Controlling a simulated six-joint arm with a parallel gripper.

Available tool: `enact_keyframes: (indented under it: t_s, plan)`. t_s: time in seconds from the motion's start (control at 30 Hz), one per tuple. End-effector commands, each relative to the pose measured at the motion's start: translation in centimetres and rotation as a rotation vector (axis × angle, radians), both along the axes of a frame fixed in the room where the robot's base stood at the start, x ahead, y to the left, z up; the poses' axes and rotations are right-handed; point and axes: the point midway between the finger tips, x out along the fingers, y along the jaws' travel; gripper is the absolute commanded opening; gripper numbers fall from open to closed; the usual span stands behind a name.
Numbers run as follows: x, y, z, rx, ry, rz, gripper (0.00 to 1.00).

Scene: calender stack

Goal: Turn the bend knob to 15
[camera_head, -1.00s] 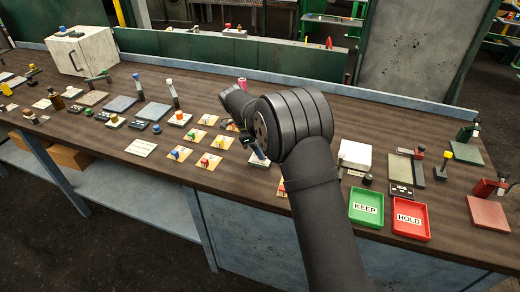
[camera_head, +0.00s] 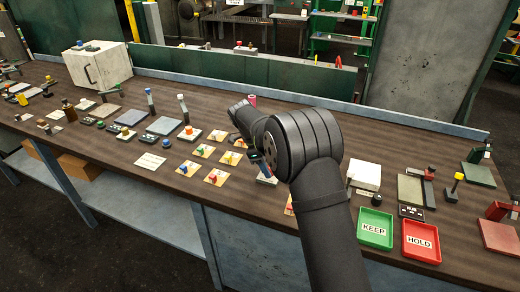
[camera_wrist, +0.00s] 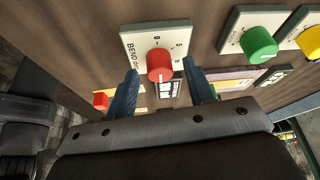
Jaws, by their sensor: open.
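In the wrist view, the red bend knob (camera_wrist: 160,66) sits on a white plate (camera_wrist: 138,46) lettered "BEND deg". A white line shows on the knob's near side; the small dial marks are too blurred to read. My gripper (camera_wrist: 162,74) is open, with one blue finger on each side of the knob. I cannot tell whether either finger touches it. A small black display (camera_wrist: 171,93) with white characters lies just below the knob, its reading unclear. In the head view, my arm hides the bend knob and most of my gripper.
A green knob (camera_wrist: 259,44) and a yellow knob (camera_wrist: 312,42) stand on plates to the right. A smaller red block (camera_wrist: 100,100) is left of my gripper. In the head view, green KEEP (camera_head: 375,243) and red HOLD (camera_head: 421,255) trays lie right of my arm.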

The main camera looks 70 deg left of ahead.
Motion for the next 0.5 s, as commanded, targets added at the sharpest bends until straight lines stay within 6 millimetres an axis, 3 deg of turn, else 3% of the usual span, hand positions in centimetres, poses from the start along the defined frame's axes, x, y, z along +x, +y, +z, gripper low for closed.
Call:
enact_keyframes:
  t_s: [0.5]
  plan:
    - [-3.8,2.5,10.9,0.005,0.001,0.002,0.48]
